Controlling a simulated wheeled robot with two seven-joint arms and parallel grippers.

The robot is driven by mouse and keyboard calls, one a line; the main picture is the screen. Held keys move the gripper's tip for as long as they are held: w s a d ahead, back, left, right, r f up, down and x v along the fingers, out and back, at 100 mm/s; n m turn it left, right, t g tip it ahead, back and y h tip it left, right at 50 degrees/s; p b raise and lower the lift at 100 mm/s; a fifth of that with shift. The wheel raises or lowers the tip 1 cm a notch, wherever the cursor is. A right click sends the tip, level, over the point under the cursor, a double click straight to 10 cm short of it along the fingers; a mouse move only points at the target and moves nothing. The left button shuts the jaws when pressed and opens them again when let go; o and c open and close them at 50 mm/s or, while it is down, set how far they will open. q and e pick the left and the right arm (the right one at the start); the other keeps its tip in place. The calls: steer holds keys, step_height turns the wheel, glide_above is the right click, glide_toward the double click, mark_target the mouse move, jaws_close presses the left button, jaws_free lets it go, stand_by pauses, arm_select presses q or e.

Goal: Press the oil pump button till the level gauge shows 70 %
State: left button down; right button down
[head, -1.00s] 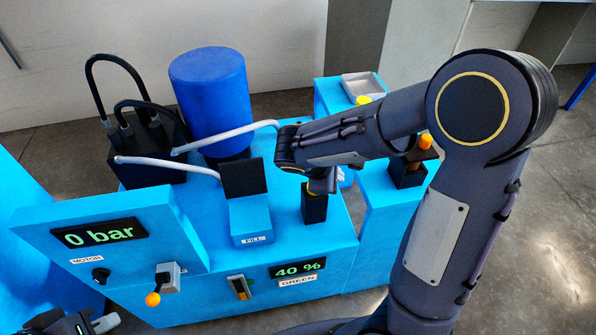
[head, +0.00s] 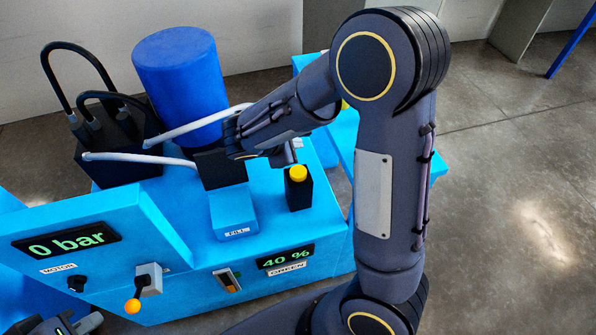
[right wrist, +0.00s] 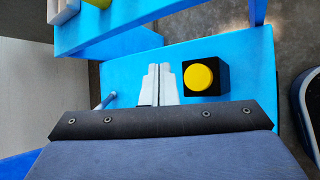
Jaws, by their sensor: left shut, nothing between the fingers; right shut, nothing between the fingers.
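A round yellow button (head: 298,173) sits on a black box on the blue bench; no oil pump label on it is readable. It also shows in the right wrist view (right wrist: 201,77). The level gauge (head: 286,257) on the bench front reads 40 %, above a label GREEN. My right gripper (head: 291,160) is shut and empty, above and just behind the button in the head view. In the right wrist view its fingers (right wrist: 157,68) are together, left of the button and apart from it. My left gripper (head: 82,325) is shut, partly cut off at the bottom left.
A blue cylinder (head: 181,85) and black hoses (head: 75,80) stand behind. A labelled blue block (head: 234,212) is left of the button. A pressure display (head: 66,242) reads 0 bar. An orange-knobbed lever (head: 134,305) and a switch (head: 228,281) are on the front.

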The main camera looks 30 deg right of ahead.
mark_target(299, 170)
step_height(299, 170, down, 8)
steer(key=b, duration=0.6)
stand_by(1.7)
steer(key=shift+f+b, duration=0.4)
steer(key=shift+b, duration=0.15)
steer(key=shift+f+b, duration=0.85)
steer(key=shift+f, duration=0.1)
stand_by(0.7)
steer(key=shift+r, duration=0.1)
steer(key=shift+r+p, duration=1.1)
steer(key=shift+r, duration=0.2)
step_height(299, 170, up, 5)
steer(key=p, duration=0.4)
